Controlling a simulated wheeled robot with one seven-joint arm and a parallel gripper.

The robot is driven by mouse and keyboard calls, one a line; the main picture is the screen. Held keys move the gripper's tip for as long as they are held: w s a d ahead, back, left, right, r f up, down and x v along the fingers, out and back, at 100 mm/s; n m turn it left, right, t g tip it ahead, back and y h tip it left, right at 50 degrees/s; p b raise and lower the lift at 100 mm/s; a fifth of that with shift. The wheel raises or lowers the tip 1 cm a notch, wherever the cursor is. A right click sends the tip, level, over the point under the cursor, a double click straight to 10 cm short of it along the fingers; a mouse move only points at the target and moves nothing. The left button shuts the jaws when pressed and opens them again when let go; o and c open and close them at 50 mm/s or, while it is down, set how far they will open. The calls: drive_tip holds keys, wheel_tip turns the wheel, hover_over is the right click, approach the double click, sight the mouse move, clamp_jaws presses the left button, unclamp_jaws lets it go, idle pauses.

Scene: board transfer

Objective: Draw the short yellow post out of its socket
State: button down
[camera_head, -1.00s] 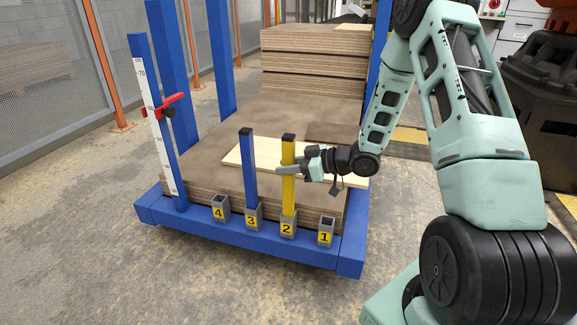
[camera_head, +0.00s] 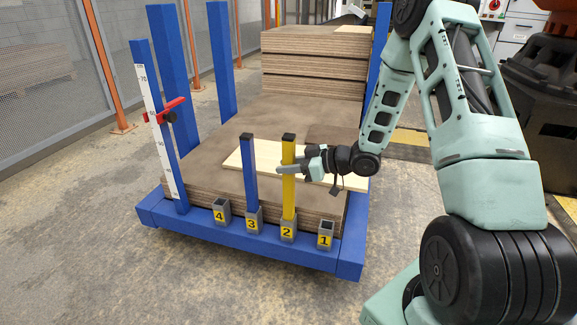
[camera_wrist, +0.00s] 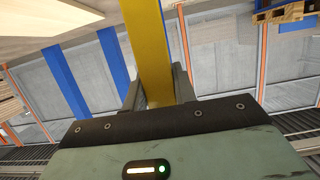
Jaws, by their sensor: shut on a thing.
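The short yellow post (camera_head: 288,198) with a black cap stands upright in socket 2 (camera_head: 287,233) at the front of the blue cart (camera_head: 215,232). My gripper (camera_head: 289,170) reaches in from the right and is shut on the post's upper half. In the wrist view the yellow post (camera_wrist: 147,45) passes between the two fingers (camera_wrist: 158,88). The post's lower end is hidden inside the socket.
A short blue post (camera_head: 249,175) stands in socket 3, left of the yellow post. Sockets 4 (camera_head: 221,212) and 1 (camera_head: 325,235) are empty. A blue post with a white scale and red slider (camera_head: 165,112) stands at the left. Boards (camera_head: 215,160) lie behind the posts.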

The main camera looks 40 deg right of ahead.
sight(289, 135)
drive_tip(key=shift+r+p, duration=4.65)
drive_tip(key=shift+r, duration=0.4)
drive_tip(key=shift+f, duration=0.1)
